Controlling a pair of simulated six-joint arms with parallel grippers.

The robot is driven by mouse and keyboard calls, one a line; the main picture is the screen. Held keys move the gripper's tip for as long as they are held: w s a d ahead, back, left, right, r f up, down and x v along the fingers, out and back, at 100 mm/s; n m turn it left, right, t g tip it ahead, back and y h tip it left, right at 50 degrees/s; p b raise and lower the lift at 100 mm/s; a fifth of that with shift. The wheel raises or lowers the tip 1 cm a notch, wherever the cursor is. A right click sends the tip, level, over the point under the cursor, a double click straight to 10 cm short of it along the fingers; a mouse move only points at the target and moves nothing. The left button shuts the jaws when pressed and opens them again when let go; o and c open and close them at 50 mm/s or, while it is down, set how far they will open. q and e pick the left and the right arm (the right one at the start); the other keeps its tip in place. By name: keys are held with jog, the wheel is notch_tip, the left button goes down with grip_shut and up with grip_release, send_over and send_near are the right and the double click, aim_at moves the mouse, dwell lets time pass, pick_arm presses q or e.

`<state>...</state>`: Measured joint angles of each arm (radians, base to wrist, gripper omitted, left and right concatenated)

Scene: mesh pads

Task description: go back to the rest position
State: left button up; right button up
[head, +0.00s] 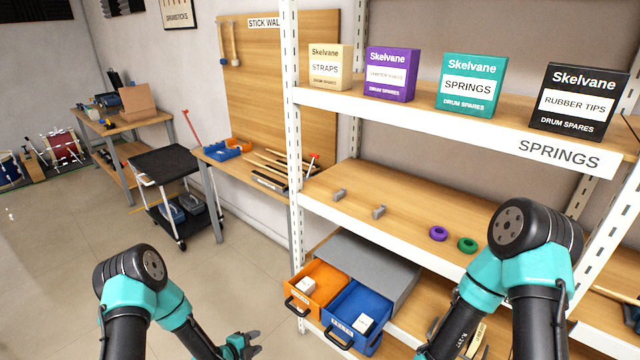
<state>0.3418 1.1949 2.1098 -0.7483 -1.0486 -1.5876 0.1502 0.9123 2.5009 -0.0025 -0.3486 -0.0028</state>
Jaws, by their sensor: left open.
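My left gripper (246,345) is at the bottom edge of the head view, low over the floor and left of the shelf rack. Its dark fingers are apart, and I see nothing between them. My left arm comes in from the bottom left and bends down towards it. My right arm stands in front of the rack on the right, with its forearm pointing down and left.
Orange (316,290) and blue (357,316) drawers stand pulled out of a grey cabinet on the lower shelf. The middle shelf holds two grey clips, a purple ring (438,233) and a green ring (467,244). Several boxes stand above. A black cart (172,163) is further left.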

pick_arm(q)
jog(key=s+r+n+g+y, duration=0.2)
jog(key=s+r+n+g, duration=0.1)
jog(key=s+n, duration=0.8)
jog(key=s+r+n+g+y, duration=0.2)
jog(key=s+n+g, duration=0.4)
jog(key=s+n, duration=0.5)
jog(key=shift+s+r, duration=0.25)
jog(key=shift+r, duration=0.5)
